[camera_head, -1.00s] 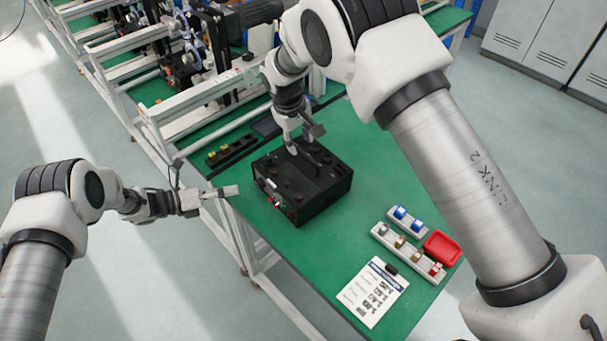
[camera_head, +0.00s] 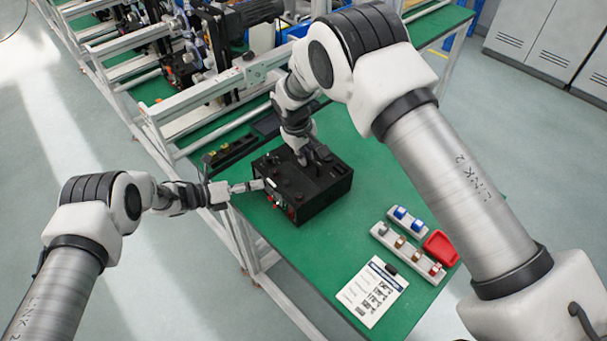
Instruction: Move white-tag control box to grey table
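A black control box (camera_head: 313,205) sits on the green table (camera_head: 290,250), with knobs on top and small coloured fittings on its left front side. A small white mark shows on that side. My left gripper (camera_head: 258,186) is at the box's left edge, at or very near it; its finger gap is not clear. My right gripper (camera_head: 312,160) is low over the box's top, its fingers dark against the black surface; I cannot tell whether they grip anything. I see no grey table for certain.
To the right on the table are a strip with blue parts (camera_head: 407,219), a strip with several switches (camera_head: 408,251), a red tray (camera_head: 441,248) and a clipboard (camera_head: 371,291). A dark block with yellow-green parts (camera_head: 229,152) lies behind. Metal frames and machinery stand at the back left.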

